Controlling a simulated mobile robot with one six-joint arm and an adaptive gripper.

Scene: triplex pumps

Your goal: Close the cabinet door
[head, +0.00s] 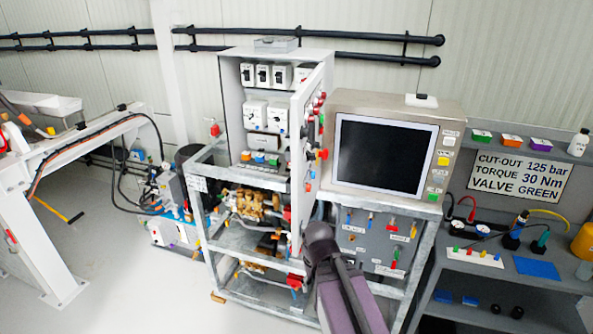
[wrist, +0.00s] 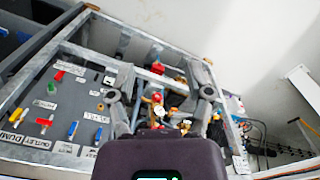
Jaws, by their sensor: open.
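The cabinet (head: 232,110) stands at the middle of the head view, with white switches and breakers inside. Its door (head: 299,150) stands open, swung out from the cabinet's right side and seen nearly edge-on. Coloured knobs stick out on the door's right-hand face. My gripper (head: 318,235) is low in front of the door's lower part; whether it touches the door I cannot tell. In the wrist view my gripper (wrist: 160,92) has its two fingers spread, with nothing held between them. The door is not clearly seen in the wrist view.
A monitor unit (head: 385,150) stands right of the door, above a labelled panel (head: 375,240), which also shows in the wrist view (wrist: 60,110). Metal frame rails (wrist: 85,60) and brass valves (head: 250,205) lie close by. A shelf (head: 500,262) is at the right.

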